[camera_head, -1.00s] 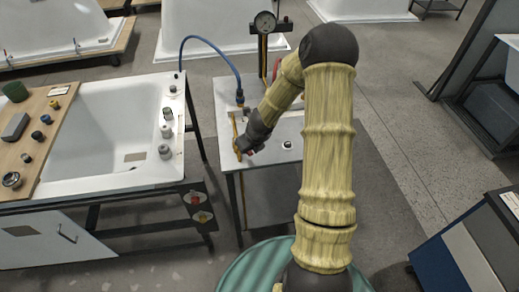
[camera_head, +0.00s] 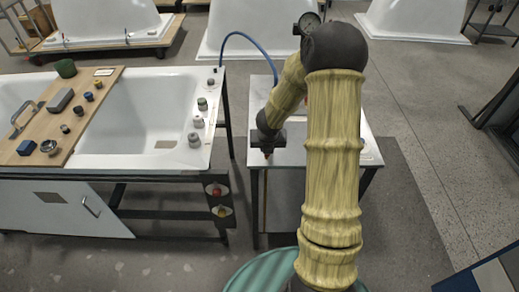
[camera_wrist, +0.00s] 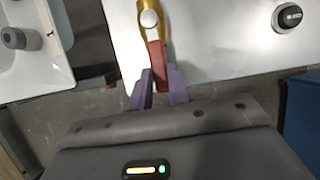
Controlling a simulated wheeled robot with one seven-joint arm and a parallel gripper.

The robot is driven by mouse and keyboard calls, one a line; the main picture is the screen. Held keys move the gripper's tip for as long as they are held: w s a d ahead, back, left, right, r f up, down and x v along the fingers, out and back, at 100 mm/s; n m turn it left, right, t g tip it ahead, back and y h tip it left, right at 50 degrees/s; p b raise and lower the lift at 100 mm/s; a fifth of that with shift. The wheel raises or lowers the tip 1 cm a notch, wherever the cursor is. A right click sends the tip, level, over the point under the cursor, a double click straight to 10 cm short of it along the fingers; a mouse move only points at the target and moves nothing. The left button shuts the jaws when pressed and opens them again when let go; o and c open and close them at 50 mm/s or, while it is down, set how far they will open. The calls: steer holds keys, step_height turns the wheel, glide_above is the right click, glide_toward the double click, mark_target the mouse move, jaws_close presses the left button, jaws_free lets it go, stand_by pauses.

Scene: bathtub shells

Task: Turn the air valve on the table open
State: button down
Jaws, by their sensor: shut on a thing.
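The air valve (camera_wrist: 150,19) shows in the wrist view as a gold body with a pale round cap and a red handle (camera_wrist: 156,58). It stands at the edge of the white table (camera_wrist: 222,42). My gripper (camera_wrist: 160,73) has its purple fingers on both sides of the red handle, shut on it. In the head view my gripper (camera_head: 267,147) is at the front left of the table (camera_head: 291,156). My arm hides most of the valve there.
A blue hose (camera_head: 250,37) arches behind the table. A black round knob (camera_wrist: 288,16) sits on the tabletop. Left of the table stands a white bathtub (camera_head: 150,115) with a wooden board (camera_head: 75,113) carrying several small items.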

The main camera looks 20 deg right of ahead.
stand_by(0.5)
steer(key=c, duration=1.3)
jaws_free()
steer(key=shift+a, duration=0.1)
steer(key=p+v, duration=0.8)
steer(key=v, duration=0.9)
steer(key=shift+s+a+r, duration=0.1)
steer(key=shift+r, duration=0.05)
